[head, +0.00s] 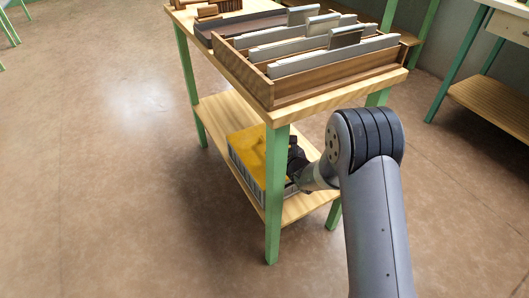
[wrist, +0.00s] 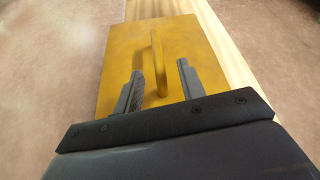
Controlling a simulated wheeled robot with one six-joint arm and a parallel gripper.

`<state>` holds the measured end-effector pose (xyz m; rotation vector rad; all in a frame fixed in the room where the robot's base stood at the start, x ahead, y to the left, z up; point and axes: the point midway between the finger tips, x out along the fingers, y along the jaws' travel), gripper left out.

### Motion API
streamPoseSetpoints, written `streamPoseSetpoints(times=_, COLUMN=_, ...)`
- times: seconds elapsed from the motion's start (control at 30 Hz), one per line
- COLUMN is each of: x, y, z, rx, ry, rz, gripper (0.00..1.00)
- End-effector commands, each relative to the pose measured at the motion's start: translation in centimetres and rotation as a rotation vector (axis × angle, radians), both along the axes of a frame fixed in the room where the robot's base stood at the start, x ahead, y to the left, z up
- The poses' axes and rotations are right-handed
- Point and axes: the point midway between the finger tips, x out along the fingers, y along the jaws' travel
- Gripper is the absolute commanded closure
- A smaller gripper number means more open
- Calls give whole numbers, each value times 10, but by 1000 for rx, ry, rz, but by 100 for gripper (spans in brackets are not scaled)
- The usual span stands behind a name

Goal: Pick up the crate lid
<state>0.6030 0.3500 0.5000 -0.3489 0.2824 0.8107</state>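The crate lid (head: 249,147) is a flat yellow panel lying on top of a pale ribbed crate (head: 243,176) on the table's lower shelf. The lid fills the middle of the wrist view (wrist: 197,40), with a raised yellow handle bar (wrist: 157,55) standing up from it. My gripper (wrist: 160,68) is open, with one finger on each side of the handle's near part. Gaps show between the fingers and the handle. In the head view my gripper (head: 296,160) is over the lid's right side, partly hidden by my arm. The table leg hides part of the lid and crate.
The tabletop (head: 387,84) is above the shelf (head: 211,113), with a green front leg (head: 276,200) near the crate. On top stand a wooden tray (head: 318,89) of upright panels and a dark tray (head: 240,26). Open floor lies left; another bench (head: 500,105) stands right.

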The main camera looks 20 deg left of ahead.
Motion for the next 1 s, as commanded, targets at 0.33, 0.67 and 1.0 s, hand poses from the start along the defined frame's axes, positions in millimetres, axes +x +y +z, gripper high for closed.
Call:
streamPoseSetpoints(times=0.33, x=29, y=30, z=-18, rx=0, ry=-1, rz=3, gripper=62)
streamPoseSetpoints(times=0.67, x=32, y=33, z=-19, rx=-1, ry=0, rz=1, gripper=62)
streamPoseSetpoints(times=1.0, x=32, y=33, z=-19, rx=-1, ry=-1, rz=0, gripper=90)
